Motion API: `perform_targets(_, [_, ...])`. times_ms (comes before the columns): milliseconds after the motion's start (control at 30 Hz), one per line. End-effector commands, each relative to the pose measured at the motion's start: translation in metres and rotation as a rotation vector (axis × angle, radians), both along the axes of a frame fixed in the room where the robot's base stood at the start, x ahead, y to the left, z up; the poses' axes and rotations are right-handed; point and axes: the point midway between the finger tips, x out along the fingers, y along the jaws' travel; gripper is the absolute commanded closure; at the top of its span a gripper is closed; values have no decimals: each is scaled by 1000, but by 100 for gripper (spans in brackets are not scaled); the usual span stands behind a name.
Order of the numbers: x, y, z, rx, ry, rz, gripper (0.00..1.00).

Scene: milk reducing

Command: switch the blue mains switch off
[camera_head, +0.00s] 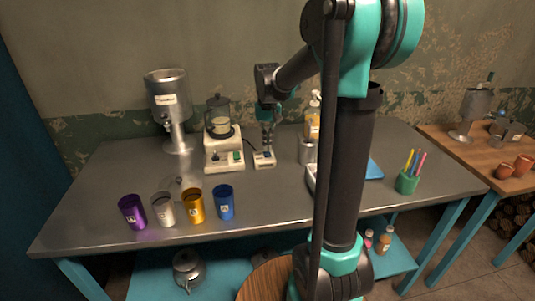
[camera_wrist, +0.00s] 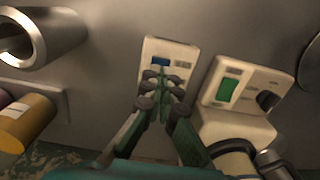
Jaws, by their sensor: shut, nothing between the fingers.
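A white switch box (camera_head: 264,161) stands on the metal table, right of the white blender-like machine (camera_head: 223,158). In the wrist view the box (camera_wrist: 171,48) carries a blue switch (camera_wrist: 160,61), with a darker grey-blue patch beside it. My gripper (camera_head: 266,146) points down over the box. In the wrist view the gripper (camera_wrist: 162,75) is shut and empty, its tips right at the blue switch's near edge. I cannot tell whether they touch it or which way the switch is set.
The machine's green switch (camera_wrist: 228,89) is close beside the box. A metal dispenser (camera_head: 168,100) stands left. Purple (camera_head: 132,212), silver (camera_head: 163,209), gold (camera_head: 194,206) and blue (camera_head: 224,202) cups line the front. A metal cup (camera_head: 306,152) and pump bottle (camera_head: 313,122) stand right.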

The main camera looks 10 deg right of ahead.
Motion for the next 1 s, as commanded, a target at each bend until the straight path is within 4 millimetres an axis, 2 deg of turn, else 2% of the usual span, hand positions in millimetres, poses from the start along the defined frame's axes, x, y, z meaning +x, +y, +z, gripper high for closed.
perform_targets(1000, [0,0,-10,0,0,0,100])
